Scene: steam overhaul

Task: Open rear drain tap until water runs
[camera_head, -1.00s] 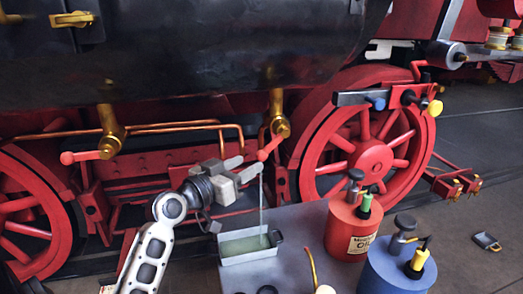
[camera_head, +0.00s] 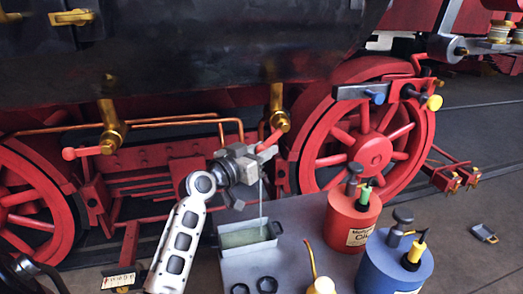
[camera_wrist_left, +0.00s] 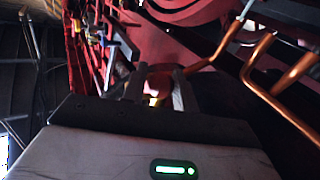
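The brass drain tap (camera_head: 280,122) at centre right hangs below the dark cylinder. Its red lever (camera_head: 269,141) points down and left. A thin stream of water (camera_head: 262,203) falls into the grey drip tray (camera_head: 219,242), which holds greenish liquid. My left gripper (camera_head: 262,155) is at the lever's lower end, which it partly hides. In the left wrist view its two fingers (camera_wrist_left: 158,88) stand apart, with red and brass parts showing between and beyond them. I cannot tell whether they touch the lever. A second brass tap (camera_head: 110,135) with a red lever is at left.
The drip tray stands on a grey table (camera_head: 290,240) with a red oil can (camera_head: 350,220) and a blue can (camera_head: 393,268). Red wheels (camera_head: 365,150) and copper pipes (camera_head: 175,122) surround the tap. A small tray (camera_head: 483,233) lies on the floor at right.

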